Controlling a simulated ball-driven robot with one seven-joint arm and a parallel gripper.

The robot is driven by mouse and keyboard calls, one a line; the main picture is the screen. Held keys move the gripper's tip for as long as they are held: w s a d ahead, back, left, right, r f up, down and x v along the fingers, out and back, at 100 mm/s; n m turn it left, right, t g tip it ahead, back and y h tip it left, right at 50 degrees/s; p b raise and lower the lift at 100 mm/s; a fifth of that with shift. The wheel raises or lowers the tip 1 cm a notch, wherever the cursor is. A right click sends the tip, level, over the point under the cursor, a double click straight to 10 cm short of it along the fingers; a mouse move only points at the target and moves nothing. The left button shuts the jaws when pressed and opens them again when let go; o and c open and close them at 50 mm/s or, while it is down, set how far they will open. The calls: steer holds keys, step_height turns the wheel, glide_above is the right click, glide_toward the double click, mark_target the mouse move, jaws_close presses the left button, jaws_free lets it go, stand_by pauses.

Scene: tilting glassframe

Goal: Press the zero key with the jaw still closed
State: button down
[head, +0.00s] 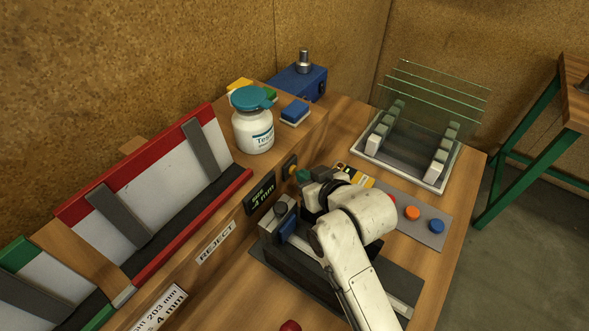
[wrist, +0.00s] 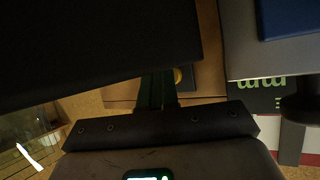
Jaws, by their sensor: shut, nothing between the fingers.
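A round yellow button (head: 290,167) sits on the wooden front face of the raised shelf, just right of a dark display (head: 260,192) with green characters that include "mm". I take it as the zero key; no label on it is readable. In the wrist view the yellow button (wrist: 178,77) shows partly, right beside my fingers, and the display (wrist: 258,95) is to the right. My gripper (head: 302,176) is shut and empty, with its dark green fingers close to the button. I cannot tell whether the fingertips touch it.
A panel with orange (head: 411,213) and blue (head: 436,226) buttons lies right of my arm. A glass rack (head: 432,183) stands behind. A white jar (head: 253,133) stands on the shelf.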

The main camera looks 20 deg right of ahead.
steer(key=shift+w+a, duration=0.1)
steer(key=shift+w, duration=0.05)
stand_by(0.5)
steer(key=shift+s+d+p, duration=0.45)
steer(key=shift+s, duration=0.2)
steer(key=shift+s+d+p, duration=0.45)
steer(key=shift+s+d, duration=0.25)
steer(key=shift+s, duration=0.3)
steer(key=shift+s+d+p, duration=0.45)
steer(key=shift+s+d, duration=0.25)
steer(key=shift+s, duration=0.25)
steer(key=shift+s+d, duration=0.1)
